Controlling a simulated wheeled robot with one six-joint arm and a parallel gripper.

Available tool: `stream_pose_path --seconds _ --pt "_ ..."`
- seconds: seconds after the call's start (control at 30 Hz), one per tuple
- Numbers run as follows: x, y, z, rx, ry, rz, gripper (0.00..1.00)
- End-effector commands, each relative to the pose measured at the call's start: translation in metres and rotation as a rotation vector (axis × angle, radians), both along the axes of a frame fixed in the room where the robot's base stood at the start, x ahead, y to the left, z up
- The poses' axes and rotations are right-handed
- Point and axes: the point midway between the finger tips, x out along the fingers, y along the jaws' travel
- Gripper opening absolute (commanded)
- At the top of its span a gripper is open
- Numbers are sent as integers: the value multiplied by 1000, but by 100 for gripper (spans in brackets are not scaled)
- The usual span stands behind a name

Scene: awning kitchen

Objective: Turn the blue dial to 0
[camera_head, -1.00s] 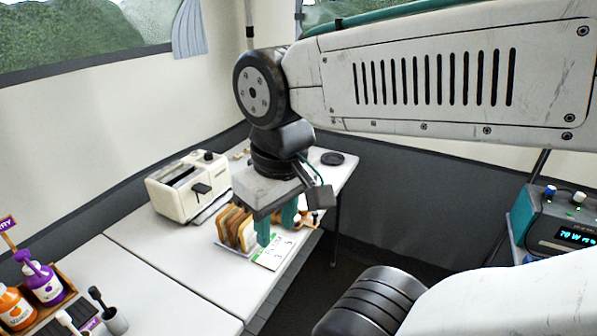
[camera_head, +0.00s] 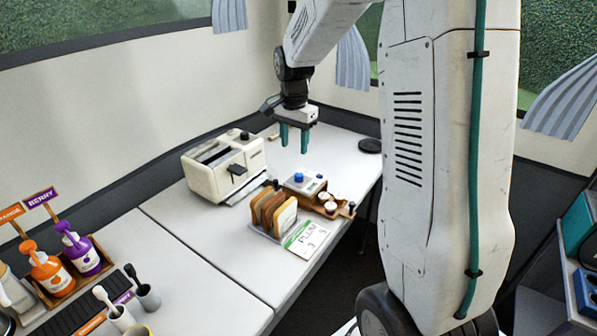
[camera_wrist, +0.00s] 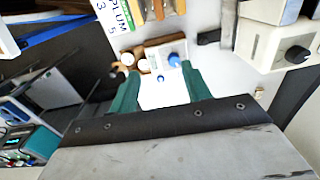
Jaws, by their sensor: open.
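The blue dial (camera_head: 299,177) sits on a small white box (camera_head: 312,188) on the table, behind the bread slices. In the wrist view the blue dial (camera_wrist: 174,60) is close to the right finger's tip, on a white panel (camera_wrist: 163,50). My gripper (camera_head: 294,148) is open and empty, pointing down, above the table and apart from the dial. In the wrist view its green fingers (camera_wrist: 160,76) lie on either side of part of the panel. The dial's markings are too small to read.
A cream toaster (camera_head: 225,168) stands left of the box. Bread slices in a rack (camera_head: 272,212) and a PLUM card (camera_head: 307,238) are in front. A wooden holder with white-topped items (camera_head: 328,203) is to the right. A black disc (camera_head: 370,146) lies near the table's right edge.

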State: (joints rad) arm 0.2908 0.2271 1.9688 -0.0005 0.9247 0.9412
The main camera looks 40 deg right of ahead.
Motion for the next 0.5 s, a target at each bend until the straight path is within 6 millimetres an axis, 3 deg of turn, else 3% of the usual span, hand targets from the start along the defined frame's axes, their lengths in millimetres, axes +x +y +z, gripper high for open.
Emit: stream_pose_path --seconds 0.03,0.2,0.5 --pt "13 -13 -18 4 10 -61 48" --pt "37 -39 -55 8 18 -205 48" --pt "44 -47 -89 9 22 -256 48"
